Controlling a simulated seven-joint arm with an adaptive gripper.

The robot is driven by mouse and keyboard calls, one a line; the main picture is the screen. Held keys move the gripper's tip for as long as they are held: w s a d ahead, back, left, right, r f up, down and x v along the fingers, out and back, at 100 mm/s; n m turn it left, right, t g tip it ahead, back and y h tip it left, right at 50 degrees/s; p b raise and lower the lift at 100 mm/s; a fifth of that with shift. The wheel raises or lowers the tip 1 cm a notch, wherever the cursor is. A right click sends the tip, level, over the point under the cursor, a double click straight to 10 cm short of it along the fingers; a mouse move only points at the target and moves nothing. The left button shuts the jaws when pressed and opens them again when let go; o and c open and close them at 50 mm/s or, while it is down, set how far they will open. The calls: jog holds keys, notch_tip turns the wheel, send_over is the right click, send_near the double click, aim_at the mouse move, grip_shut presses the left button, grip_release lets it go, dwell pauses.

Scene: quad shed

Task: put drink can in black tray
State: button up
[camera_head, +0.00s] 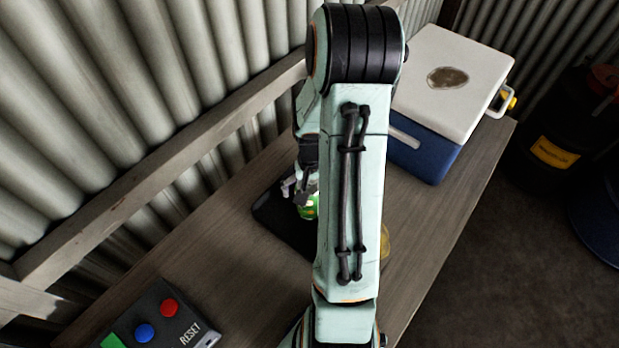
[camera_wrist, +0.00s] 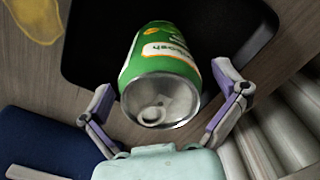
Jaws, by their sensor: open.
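The drink can (camera_wrist: 162,68) is green with a silver top. In the wrist view it lies between the two spread fingers of my gripper (camera_wrist: 168,92), its top end towards the camera. In the head view a small green part of the can (camera_head: 308,209) shows beside my arm, which hides the rest. The black tray (camera_wrist: 88,52) is behind the can in the wrist view. Its dark edge also shows in the head view (camera_head: 270,211). The can overlaps the tray, but I cannot tell if its base rests on it. My gripper is open around the can.
A blue cooler with a white lid (camera_head: 430,95) stands at the back of the wooden table (camera_head: 215,255). A yellow item (camera_head: 385,240) lies right of my arm. A button box (camera_head: 155,322) is at the front left. A corrugated wall borders the left.

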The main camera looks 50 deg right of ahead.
notch_tip(320, 180, up, 10)
jog(key=shift+r, duration=0.2)
jog(key=shift+a+r, duration=0.1)
jog(key=shift+r, duration=0.5)
jog(key=s+a+r+n, duration=0.1)
jog(key=a+r+n, duration=0.2)
jog(key=a, duration=0.5)
jog(key=s+a+r+n, duration=0.1)
jog(key=a+r+n, duration=0.2)
jog(key=a, duration=0.5)
jog(key=s+a+n, duration=0.4)
jog(key=s+a, duration=0.3)
jog(key=shift+s+a+r+y, duration=0.15)
jog(key=shift+s+a+y, duration=0.1)
jog(key=shift+y, duration=0.15)
